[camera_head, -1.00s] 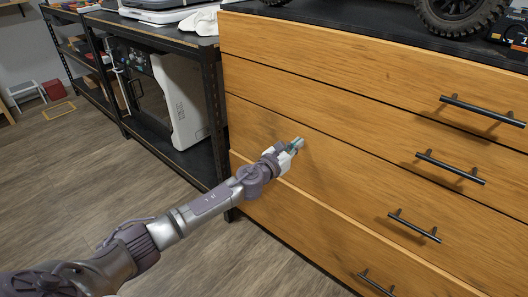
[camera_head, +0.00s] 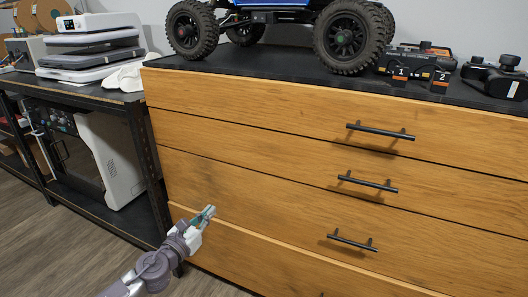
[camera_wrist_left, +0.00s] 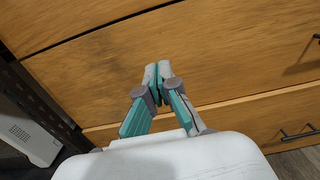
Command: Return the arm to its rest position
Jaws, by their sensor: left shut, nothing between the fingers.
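My left arm comes in from the bottom left in the head view. Its gripper (camera_head: 209,212) is in front of the lower left part of the wooden drawer cabinet (camera_head: 250,190). In the left wrist view the two fingers of the left gripper (camera_wrist_left: 158,72) meet at their tips, shut and empty. The wooden drawer front (camera_wrist_left: 235,50) fills most of that view behind the fingers. I cannot tell whether the fingertips touch the drawer front. My right gripper is not in view.
Black bar handles (camera_head: 380,132) stick out from the drawers. An RC crawler (camera_head: 270,25) and controllers (camera_head: 495,75) stand on the cabinet's black top. A black shelf rack (camera_head: 140,150) with a white-sided machine (camera_head: 110,160) stands left. Bare floor (camera_head: 75,250) lies at the lower left.

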